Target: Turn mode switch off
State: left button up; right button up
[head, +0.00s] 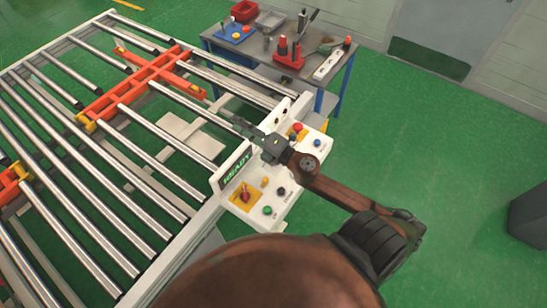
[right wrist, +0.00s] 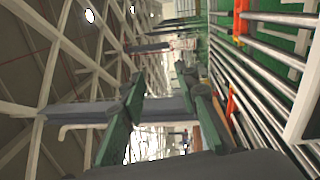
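A white control panel (head: 232,206) sits at the end of the roller conveyor in the head view. A red rotary knob on a yellow plate (head: 245,195) is at its near left; it looks like the mode switch, but its label and setting are too small to read. A green "READY" display (head: 236,170) stands behind it. My right gripper (head: 244,126) is above the panel's far part, its fingers pointing left over the rollers, apart from the knob. In the right wrist view its fingers (right wrist: 160,80) are spread and empty. My left gripper is out of view.
The panel also carries a green button (head: 267,210), a black button (head: 281,191), a red button (head: 297,127) and a blue button (head: 318,142). Orange frames (head: 135,84) lie on the rollers. A tool table (head: 330,82) stands behind.

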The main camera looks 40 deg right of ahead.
jog(key=a+f+n+g+y, duration=0.4)
jog(key=a+n, duration=0.2)
jog(key=n, duration=0.3)
notch_tip(320, 180, down, 8)
jog(key=s+d+n+g+h, duration=0.1)
jog(key=s+d+n+g, duration=0.1)
jog(key=n+g, duration=0.3)
jog(key=s+d+f+n+g+h, duration=0.1)
jog(key=s+d+f+g+h, duration=0.2)
jog(key=d, duration=0.6)
jog(key=d+f+n+g+h, duration=0.2)
jog(key=d+f+h, duration=0.2)
jog(key=d+f, duration=0.3)
jog(key=x, duration=0.2)
jog(key=p+x, duration=0.1)
jog(key=x, duration=0.1)
jog(key=d+x, duration=0.1)
jog(key=x, duration=0.1)
jog(key=shift+w+f+p, duration=0.15)
jog(key=shift+w+p, duration=0.05)
jog(key=shift+p, duration=0.2)
jog(key=shift+c, duration=0.3)
grip_shut()
